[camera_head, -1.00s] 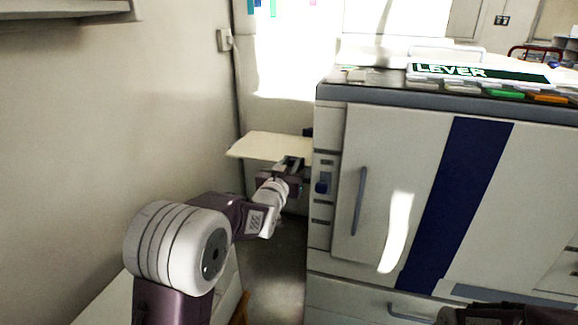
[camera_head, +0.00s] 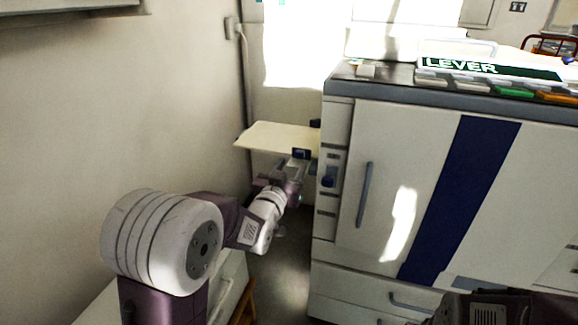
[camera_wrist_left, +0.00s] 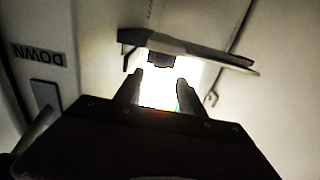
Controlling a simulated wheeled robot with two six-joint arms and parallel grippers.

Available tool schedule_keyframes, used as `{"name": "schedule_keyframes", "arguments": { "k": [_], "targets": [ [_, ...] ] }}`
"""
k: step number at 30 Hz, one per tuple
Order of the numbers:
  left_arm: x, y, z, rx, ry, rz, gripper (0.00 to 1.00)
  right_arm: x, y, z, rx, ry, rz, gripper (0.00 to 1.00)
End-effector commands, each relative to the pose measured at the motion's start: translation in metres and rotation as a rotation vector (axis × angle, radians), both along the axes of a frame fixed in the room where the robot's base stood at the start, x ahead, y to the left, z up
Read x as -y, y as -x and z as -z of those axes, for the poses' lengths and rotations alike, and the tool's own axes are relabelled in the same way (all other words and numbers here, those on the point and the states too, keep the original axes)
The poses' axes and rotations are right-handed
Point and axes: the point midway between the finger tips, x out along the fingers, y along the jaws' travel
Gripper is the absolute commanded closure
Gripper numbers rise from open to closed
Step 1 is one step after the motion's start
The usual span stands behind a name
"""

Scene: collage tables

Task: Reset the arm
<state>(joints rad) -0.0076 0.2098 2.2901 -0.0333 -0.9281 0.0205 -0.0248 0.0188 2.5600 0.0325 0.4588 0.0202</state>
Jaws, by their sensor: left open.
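My left arm comes in from the lower left in the head view. Its gripper (camera_head: 293,165) is beside the left side of a large white machine (camera_head: 385,185), just in front of a cream side tray (camera_head: 275,137). In the left wrist view the two fingers of the left gripper (camera_wrist_left: 158,88) stand apart with nothing between them. The underside of the tray (camera_wrist_left: 190,48) shows above and beyond the fingers there. Only a dark part of my right arm shows at the lower right of the head view; its gripper is out of the frame.
The machine has a door handle (camera_head: 364,195), a blue stripe and a dark knob (camera_head: 329,176) on its left edge. A "DOWN" label (camera_wrist_left: 38,53) shows in the wrist view. A wall (camera_head: 120,110) bounds the left.

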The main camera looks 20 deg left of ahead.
Motion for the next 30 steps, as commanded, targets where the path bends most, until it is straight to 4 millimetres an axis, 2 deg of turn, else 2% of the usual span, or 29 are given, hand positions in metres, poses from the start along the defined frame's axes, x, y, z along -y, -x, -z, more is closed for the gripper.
{"name": "schedule_keyframes", "arguments": {
  "k": [3, 6, 15, 17, 20, 21, 22, 26, 30],
  "targets": [
    [-0.001, 0.018, 0.0, 0.001, 0.0, 0.0, 0.53, 0.0, 0.0, 0.001, 0.0, 0.0, 0.0, 0.64],
    [-0.001, 0.025, 0.0, 0.0, 0.0, 0.0, 0.53, 0.0, 0.0, 0.001, 0.0, 0.0, 0.0, 0.64],
    [-0.001, 0.026, -0.002, 0.0, 0.0, 0.0, 0.53, 0.0, 0.0, -0.002, 0.0, 0.0, 0.0, 0.64],
    [0.0, 0.026, -0.015, 0.004, 0.0, 0.002, 0.53, 0.0, 0.0, -0.013, -0.001, 0.0, 0.0, 0.64],
    [0.002, 0.031, -0.056, 0.015, 0.001, 0.005, 0.53, 0.0, 0.0, -0.047, -0.001, 0.0, 0.0, 0.64],
    [0.002, 0.035, -0.062, -0.034, 0.002, 0.004, 0.53, 0.0, 0.0, -0.064, 0.0, 0.0, 0.0, 0.64],
    [0.002, 0.041, -0.053, -0.117, 0.001, 0.0, 0.53, 0.0, 0.0, -0.075, 0.0, 0.0, 0.0, 0.64],
    [0.0, 0.079, 0.015, -0.479, 0.003, -0.014, 0.53, 0.0, 0.0, -0.092, 0.0, 0.0, 0.0, 0.64],
    [-0.002, 0.142, 0.077, -0.845, 0.003, -0.024, 0.53, 0.0, 0.0, -0.101, 0.0, 0.0, 0.0, 0.64]
  ]
}}
